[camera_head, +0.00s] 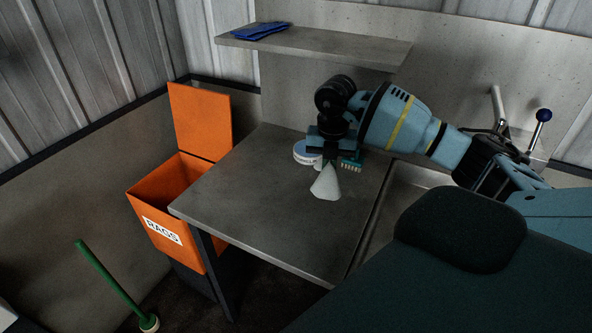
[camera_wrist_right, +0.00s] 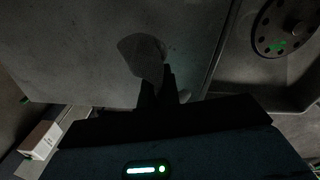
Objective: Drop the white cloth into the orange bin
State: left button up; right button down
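The white cloth (camera_head: 326,185) hangs in a cone shape below my right gripper (camera_head: 328,160), over the grey worktop. In the right wrist view the cloth (camera_wrist_right: 143,52) shows as a dim grey shape at the tips of the dark fingers (camera_wrist_right: 156,88). The fingers look close together, pinching its top. I cannot tell whether its lower edge touches the worktop. The orange bin (camera_head: 200,250), labelled RAGS, stands left of the worktop with its lid raised and its top open. My left gripper is not in view.
A round white-and-blue container (camera_head: 306,153) and a brush with pale bristles (camera_head: 351,165) are on the worktop (camera_head: 260,200) close to the gripper. A shelf (camera_head: 330,46) with blue cloths (camera_head: 260,30) is above. A green-handled tool (camera_head: 108,275) leans at lower left. The worktop's left part is clear.

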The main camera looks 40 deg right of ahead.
jog(key=s+a+m, duration=0.4)
jog(key=a+m, duration=0.7)
jog(key=m, duration=0.2)
jog(key=s+a+m, duration=0.4)
jog(key=a+m, duration=0.8)
jog(key=m, duration=0.1)
jog(key=shift+s, duration=0.3)
jog(key=shift+w+a, duration=0.1)
jog(key=shift+w, duration=0.05)
